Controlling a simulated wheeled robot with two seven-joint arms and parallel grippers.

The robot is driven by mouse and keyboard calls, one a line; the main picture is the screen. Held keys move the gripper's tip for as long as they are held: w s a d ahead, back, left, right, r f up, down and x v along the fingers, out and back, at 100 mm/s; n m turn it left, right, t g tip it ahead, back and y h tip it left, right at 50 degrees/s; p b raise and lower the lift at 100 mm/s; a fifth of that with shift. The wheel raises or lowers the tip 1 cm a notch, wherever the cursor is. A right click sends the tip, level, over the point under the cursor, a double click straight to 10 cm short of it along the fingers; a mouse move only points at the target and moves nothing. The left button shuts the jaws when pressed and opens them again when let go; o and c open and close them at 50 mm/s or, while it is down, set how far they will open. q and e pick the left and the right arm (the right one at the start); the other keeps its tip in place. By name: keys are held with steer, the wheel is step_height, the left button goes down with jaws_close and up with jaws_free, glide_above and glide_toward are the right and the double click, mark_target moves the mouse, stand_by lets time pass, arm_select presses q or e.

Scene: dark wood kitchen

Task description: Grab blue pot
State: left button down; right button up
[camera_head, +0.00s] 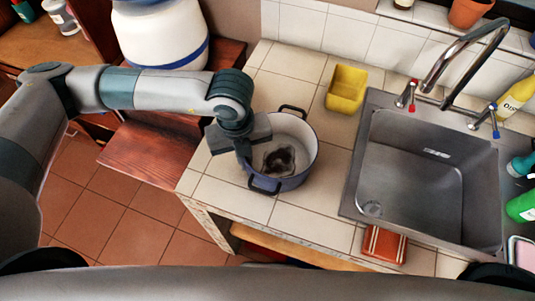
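The blue pot (305,158) stands upright on the tiled counter. It has a pale inside with a dark patch at its bottom, and two dark handles, one at the back and one at the front. My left gripper (243,153) is at the pot's left rim and hides part of it. The fingertips are hard to make out, so I cannot tell whether it is open or shut, or whether it touches the pot. My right gripper is not in view.
A yellow container (346,89) stands behind the pot to the right. A steel sink (420,165) with a tall faucet (462,50) is to the right. A red-brown brick-like item (384,244) lies at the counter's front. A large white and blue jar (160,35) stands at the back left. Bare tiles lie before the pot.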

arm_select(q)
steer(key=shift+r, duration=0.15)
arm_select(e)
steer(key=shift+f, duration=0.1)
